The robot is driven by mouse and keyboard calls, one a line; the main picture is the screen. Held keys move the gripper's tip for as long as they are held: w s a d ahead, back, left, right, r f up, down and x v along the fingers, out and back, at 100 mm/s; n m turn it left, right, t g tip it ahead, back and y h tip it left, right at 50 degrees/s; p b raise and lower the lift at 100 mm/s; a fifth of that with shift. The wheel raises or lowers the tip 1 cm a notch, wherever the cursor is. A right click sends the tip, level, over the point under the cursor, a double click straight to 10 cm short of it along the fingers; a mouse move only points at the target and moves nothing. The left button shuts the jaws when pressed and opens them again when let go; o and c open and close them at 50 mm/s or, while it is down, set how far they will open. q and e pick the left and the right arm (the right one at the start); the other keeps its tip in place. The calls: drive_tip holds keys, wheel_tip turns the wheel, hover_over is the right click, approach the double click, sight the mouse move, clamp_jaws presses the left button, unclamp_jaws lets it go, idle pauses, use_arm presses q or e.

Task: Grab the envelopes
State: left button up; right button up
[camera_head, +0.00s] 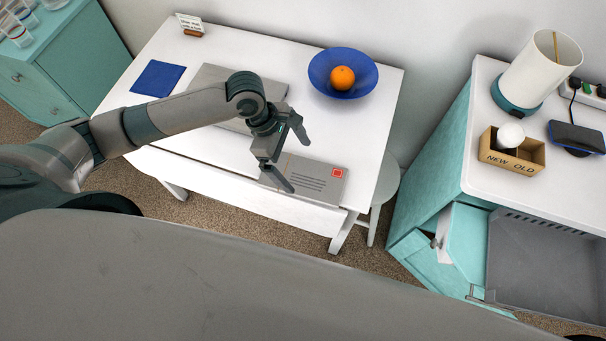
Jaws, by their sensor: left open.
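The envelopes (318,182) lie as a flat grey stack with a red stamp at the front right of the white table (225,168). My left gripper (294,162) is open, with its fingers apart above the left part of the envelopes. One finger covers the left end of the stack. I cannot tell whether the fingers touch the envelopes. My right gripper is not in view.
A closed grey laptop-like slab (212,78) lies behind my left arm. A blue bowl (365,87) with an orange (342,78), a blue cloth (158,78) and a small card sign (190,22) are also on the table. An open drawer (545,262) stands at right.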

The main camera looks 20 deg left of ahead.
sight(303, 176)
use_arm(q)
drive_tip(key=shift+a+p+x, duration=0.15)
drive_tip(key=shift+p+x, duration=0.15)
drive_tip(key=shift+x, duration=0.9)
drive_tip(key=shift+a+p+x, duration=0.15)
drive_tip(key=shift+p+x, duration=0.1)
drive_tip(key=shift+x, duration=0.9)
drive_tip(key=shift+s+f, duration=0.15)
drive_tip(key=shift+s, duration=0.05)
drive_tip(key=c, duration=0.9)
